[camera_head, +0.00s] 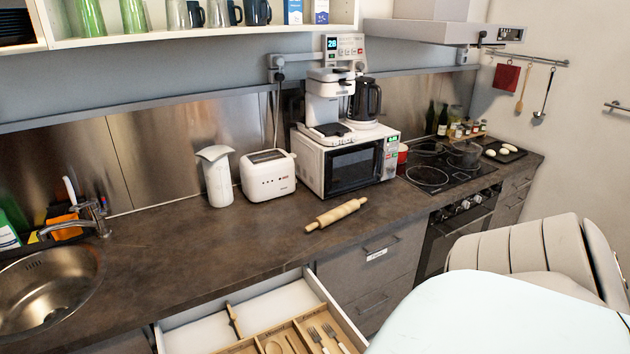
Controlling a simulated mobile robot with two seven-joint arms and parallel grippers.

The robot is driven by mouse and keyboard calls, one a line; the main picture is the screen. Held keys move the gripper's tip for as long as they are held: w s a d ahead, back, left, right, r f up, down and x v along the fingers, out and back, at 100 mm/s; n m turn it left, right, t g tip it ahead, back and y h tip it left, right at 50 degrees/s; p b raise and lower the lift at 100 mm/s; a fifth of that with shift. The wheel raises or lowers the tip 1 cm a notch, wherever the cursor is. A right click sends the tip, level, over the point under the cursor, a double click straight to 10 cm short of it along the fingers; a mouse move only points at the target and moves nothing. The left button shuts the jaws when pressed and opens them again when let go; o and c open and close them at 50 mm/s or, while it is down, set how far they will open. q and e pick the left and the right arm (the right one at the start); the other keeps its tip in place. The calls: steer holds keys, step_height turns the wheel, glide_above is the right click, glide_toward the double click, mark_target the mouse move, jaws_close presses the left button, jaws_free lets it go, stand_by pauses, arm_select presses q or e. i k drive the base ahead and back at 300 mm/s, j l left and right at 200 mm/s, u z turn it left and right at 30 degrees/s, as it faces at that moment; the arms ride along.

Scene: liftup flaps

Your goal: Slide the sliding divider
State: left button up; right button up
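A white drawer (330,306) stands open below the counter at the bottom of the view, cut off by the lower edge. In it is a wooden cutlery tray (302,319) with compartments. Forks (329,337) and spoon-like utensils (280,346) lie in the compartments. Neither of my grippers is in view, so I cannot see where they are relative to the drawer.
The dark counter (200,245) runs above the drawer. A rolling pin (336,214) lies on it, with a toaster (268,176) and a microwave (346,163) behind. A sink (45,290) is at the left. The counter between sink and rolling pin is clear.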

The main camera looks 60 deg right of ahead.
mark_target(234, 317)
steer(key=k+l+z, duration=0.3)
steer(key=l, duration=0.35)
steer(key=k+l+z, duration=0.15)
steer(key=k+l, duration=0.15)
steer(key=l, duration=0.1)
